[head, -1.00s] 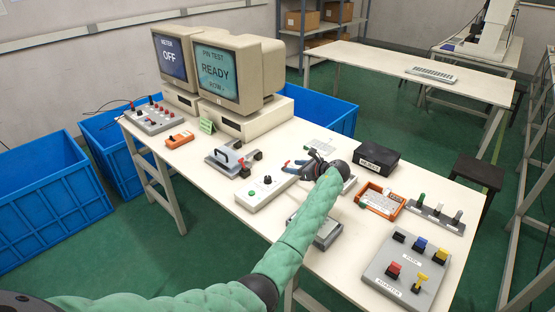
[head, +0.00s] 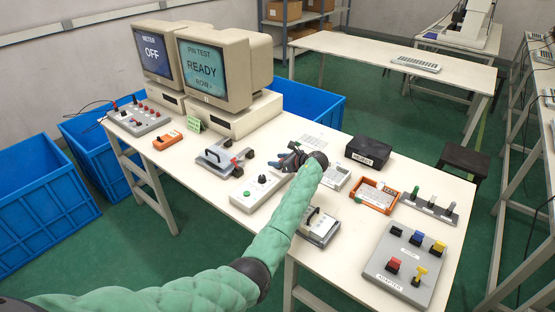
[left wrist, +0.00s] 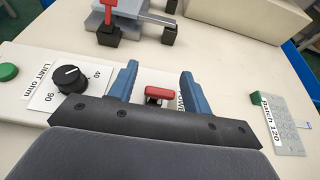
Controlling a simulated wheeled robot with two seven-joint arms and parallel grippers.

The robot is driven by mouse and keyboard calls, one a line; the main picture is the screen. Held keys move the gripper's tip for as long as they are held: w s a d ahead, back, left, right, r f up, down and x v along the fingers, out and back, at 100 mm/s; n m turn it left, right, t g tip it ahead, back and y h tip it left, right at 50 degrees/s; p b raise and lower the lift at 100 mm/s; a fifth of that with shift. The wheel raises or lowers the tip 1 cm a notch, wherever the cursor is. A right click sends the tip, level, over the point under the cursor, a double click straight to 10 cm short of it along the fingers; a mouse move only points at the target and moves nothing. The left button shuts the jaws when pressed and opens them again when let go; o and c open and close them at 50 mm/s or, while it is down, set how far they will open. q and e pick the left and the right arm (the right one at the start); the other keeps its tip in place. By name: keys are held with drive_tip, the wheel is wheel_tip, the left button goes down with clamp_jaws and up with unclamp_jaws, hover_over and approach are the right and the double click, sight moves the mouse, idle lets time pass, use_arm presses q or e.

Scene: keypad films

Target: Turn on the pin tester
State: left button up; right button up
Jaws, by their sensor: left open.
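The pin tester's monitor (head: 204,67) reads "PIN TEST READY" with a row line below. In front of it a pale control box (head: 243,194) carries a green button (head: 246,194) and a black knob (head: 262,179). The left wrist view shows the knob (left wrist: 71,79), marked "LIMIT ohm", and a red-capped switch (left wrist: 158,92) beside a partly hidden label that seems to read "POWER". My left gripper (left wrist: 158,73) is open, its blue fingers on either side of the red switch. In the head view this gripper (head: 280,161) is over the box's far end. My right gripper is not in view.
A second monitor (head: 155,52) reads "METER OFF". Blue crates (head: 40,190) stand on the floor.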

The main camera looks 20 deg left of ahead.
use_arm(q)
drive_tip(key=shift+a+f, duration=0.1)
drive_tip(key=shift+a, duration=0.1)
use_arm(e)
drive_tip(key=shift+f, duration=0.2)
use_arm(q)
drive_tip(key=c, duration=1)
drive_tip(key=shift+d+t+y, duration=0.15)
drive_tip(key=shift+t+y, duration=0.15)
drive_tip(key=shift+y, duration=0.4)
drive_tip(key=shift+d+y, duration=0.1)
drive_tip(key=shift+y, duration=0.2)
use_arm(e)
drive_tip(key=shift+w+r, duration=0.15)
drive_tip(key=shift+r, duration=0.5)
use_arm(q)
drive_tip(key=o, duration=1)
drive_tip(key=shift+d, duration=0.1)
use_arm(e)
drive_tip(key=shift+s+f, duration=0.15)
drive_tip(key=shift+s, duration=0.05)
